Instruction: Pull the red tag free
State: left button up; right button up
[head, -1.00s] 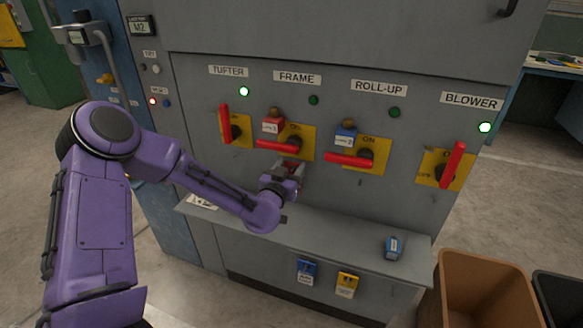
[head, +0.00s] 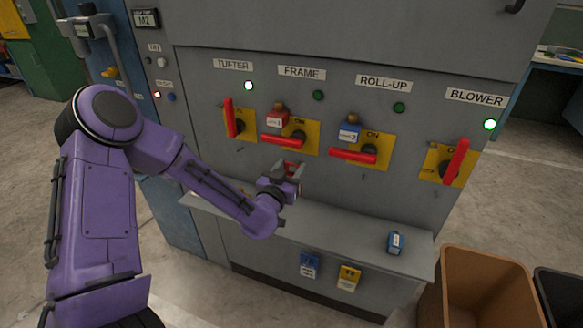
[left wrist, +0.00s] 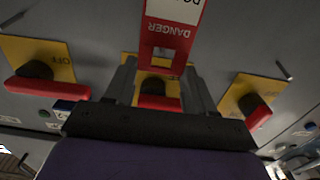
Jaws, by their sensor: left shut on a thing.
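The red tag (left wrist: 176,35) with a white panel and the upside-down word DANGER shows large in the left wrist view. Its end with a slot lies between the fingers of my left gripper (left wrist: 160,85); its far end runs out of the picture. In the head view, my left gripper (head: 290,172) is shut on the red tag, below the FRAME switch's red handle (head: 282,141) and in front of the grey panel. Only a bit of red shows between the fingers there. I see a gap between the gripper and the handle. My right gripper is not in view.
A red lock (head: 277,121) is at the FRAME switch and a blue lock (head: 349,132) at the ROLL-UP switch. A ledge (head: 330,237) juts out below, with a blue item (head: 395,242) on it. A brown bin (head: 487,258) stands at the lower right.

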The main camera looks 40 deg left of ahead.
pick_arm(q)
jog(key=shift+v, duration=2.5)
